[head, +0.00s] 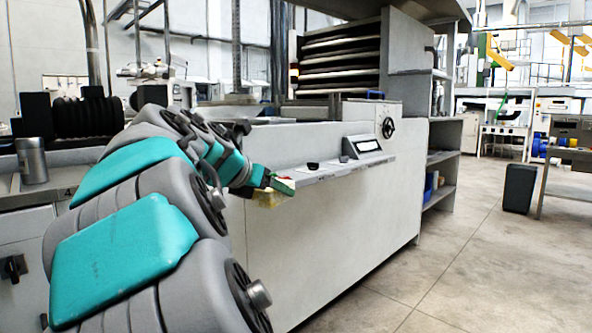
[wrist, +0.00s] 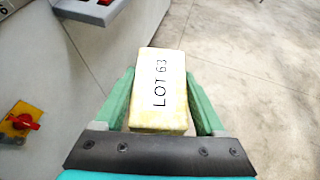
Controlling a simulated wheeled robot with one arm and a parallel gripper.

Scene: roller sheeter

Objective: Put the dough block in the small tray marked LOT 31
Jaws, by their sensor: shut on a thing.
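The dough block (wrist: 172,118) is a pale yellow box shape marked LOT 63 on the face towards the wrist camera. My gripper (wrist: 160,75) is shut on it, with one green finger along each side. In the head view the block (head: 268,199) shows as a small yellow piece under my gripper (head: 281,184), beside the front of the grey machine. The block hangs clear above the floor. I cannot make out a small tray marked LOT 31 in either view.
The grey machine (head: 330,215) has a narrow front ledge (head: 340,170) with a display (head: 362,146) and buttons. A red knob on a yellow plate (wrist: 20,122) is on its side. A metal canister (head: 32,160) stands at left. The floor (head: 450,260) at right is clear near the machine.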

